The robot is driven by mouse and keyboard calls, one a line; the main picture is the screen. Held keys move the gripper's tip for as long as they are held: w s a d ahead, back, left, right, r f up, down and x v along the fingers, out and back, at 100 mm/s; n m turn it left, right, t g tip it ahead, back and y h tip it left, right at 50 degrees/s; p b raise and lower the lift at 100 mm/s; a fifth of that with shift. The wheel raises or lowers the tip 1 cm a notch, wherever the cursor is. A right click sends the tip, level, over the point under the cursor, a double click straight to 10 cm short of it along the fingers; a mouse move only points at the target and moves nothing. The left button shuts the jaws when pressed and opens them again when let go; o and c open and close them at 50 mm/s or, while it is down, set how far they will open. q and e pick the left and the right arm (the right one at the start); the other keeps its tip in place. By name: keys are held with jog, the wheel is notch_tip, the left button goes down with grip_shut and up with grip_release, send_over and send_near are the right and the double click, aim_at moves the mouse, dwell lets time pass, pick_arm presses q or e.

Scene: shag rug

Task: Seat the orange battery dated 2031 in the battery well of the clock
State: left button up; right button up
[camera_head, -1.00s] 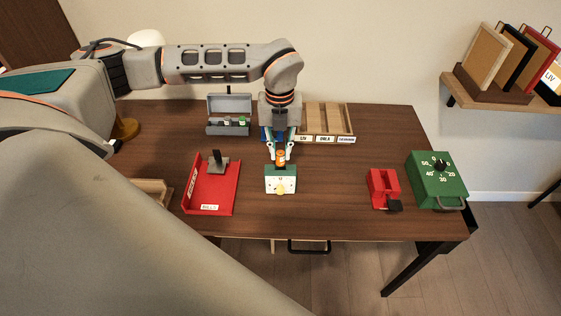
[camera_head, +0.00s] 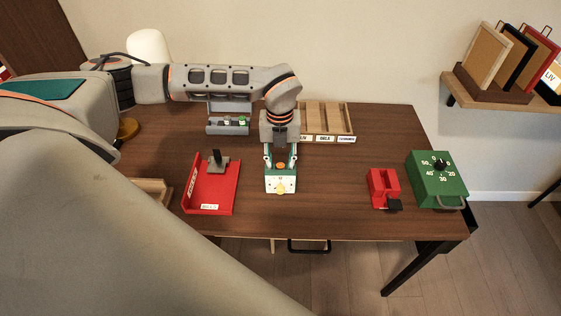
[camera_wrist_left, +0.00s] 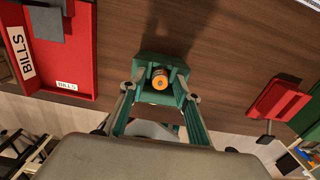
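The clock (camera_head: 271,184) stands on the table with its white face and yellow knob to the front. Its green body (camera_wrist_left: 152,61) shows in the left wrist view. The orange battery (camera_head: 281,166) sits upright at the clock's top, with mostly its orange end showing. It also shows in the left wrist view (camera_wrist_left: 159,79); its date cannot be read. The well is hidden around it, so its exact depth is unclear. My left gripper (camera_head: 280,161) points down over the clock, open, its fingers on either side of the battery and apart from it. My right gripper is out of view.
A red bills tray (camera_head: 212,201) lies left of the clock. A grey box with small cells (camera_head: 228,128) and a labelled wooden tray (camera_head: 338,118) stand behind. A red block-shaped stand (camera_head: 382,187) and green timer (camera_head: 437,181) are at right. Table between clock and stand is clear.

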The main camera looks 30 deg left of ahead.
aim_at(280, 165)
pick_arm(q)
jog(key=shift+r, duration=0.1)
notch_tip(280, 165, up, 12)
dwell(0.7)
dwell(0.5)
